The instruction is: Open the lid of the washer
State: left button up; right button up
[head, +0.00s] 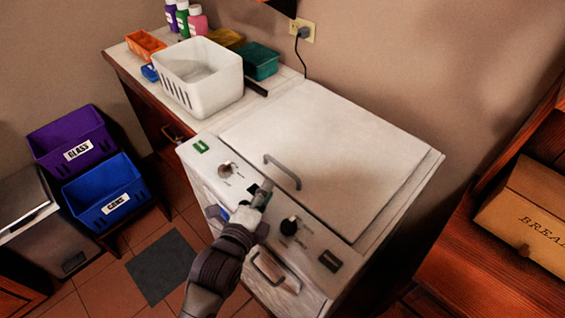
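The washer is a white top-loading machine (310,262) in the middle of the head view. Its lid (335,150) lies flat and closed on top. A grey bar handle (283,172) stands near the lid's front edge. My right gripper does not show.
A white basket (198,77) and a teal bin (261,62) stand on the counter left of the lid. Purple (70,138) and blue (103,190) recycling bins are at left. A wooden shelf with a bread box (528,208) is at right. A wall rises behind the washer.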

aim_at(282, 167)
pick_arm(q)
jog(key=x, duration=0.4)
jog(key=shift+w+r, duration=0.1)
jog(key=shift+w, duration=0.05)
jog(key=p+x, duration=0.1)
jog(key=x, duration=0.4)
jog(key=shift+w+d, duration=0.1)
jog(key=shift+w, duration=0.05)
jog(key=shift+w+d+f, duration=0.1)
jog(key=shift+w+f, duration=0.1)
jog(key=shift+w, duration=0.1)
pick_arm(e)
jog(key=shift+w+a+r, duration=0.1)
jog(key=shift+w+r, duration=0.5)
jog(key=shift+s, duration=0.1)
pick_arm(q)
grip_shut()
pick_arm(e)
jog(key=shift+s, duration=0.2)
